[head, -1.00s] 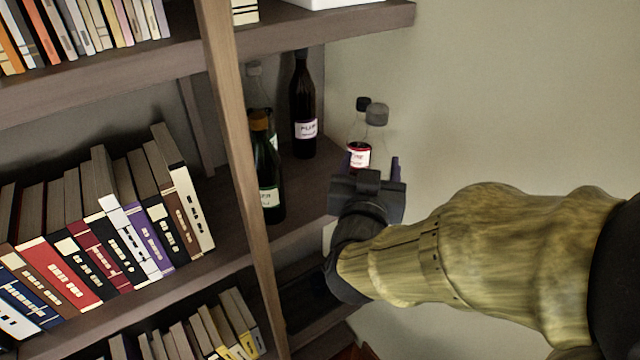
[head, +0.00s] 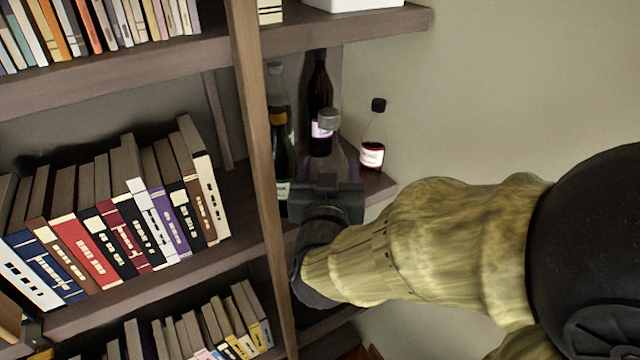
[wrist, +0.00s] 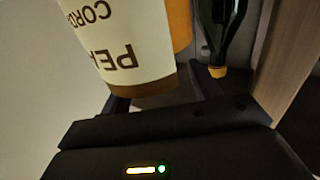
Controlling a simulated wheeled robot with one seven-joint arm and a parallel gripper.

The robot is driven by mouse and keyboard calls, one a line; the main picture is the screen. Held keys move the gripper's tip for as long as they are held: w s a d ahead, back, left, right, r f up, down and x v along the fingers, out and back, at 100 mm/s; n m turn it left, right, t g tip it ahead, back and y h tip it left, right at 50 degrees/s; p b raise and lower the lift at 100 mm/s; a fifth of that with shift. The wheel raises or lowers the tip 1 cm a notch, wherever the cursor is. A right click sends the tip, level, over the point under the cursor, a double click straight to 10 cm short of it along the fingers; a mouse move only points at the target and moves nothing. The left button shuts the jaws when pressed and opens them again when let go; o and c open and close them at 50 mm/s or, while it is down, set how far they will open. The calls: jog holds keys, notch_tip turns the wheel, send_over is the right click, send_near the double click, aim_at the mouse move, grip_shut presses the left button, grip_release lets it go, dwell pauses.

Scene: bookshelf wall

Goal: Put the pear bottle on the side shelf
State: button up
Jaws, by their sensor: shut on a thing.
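The pear bottle (head: 327,150) is clear with a grey cap and stands upright in my gripper (head: 326,188) in the head view. In the wrist view its cream label (wrist: 125,45) reads "PEA" and "CORD" upside down. My gripper (wrist: 158,95) is shut on its lower part. The bottle is in front of the side shelf's bottles; my gripper hides its base, so I cannot tell whether it touches the shelf. The side shelf (head: 375,187) is a brown board right of the wooden upright.
The wooden upright (head: 254,120) is close on the left. Books fill the left shelves.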

jog(key=shift+w+r, duration=0.1)
jog(key=shift+w, duration=0.05)
dwell(0.3)
jog(key=w+p, duration=1.5)
jog(key=w, duration=0.1)
jog(key=shift+w, duration=0.4)
jog(key=f+p, duration=0.1)
jog(key=w+f+p, duration=0.1)
jog(key=f, duration=0.1)
jog(key=shift+f, duration=0.45)
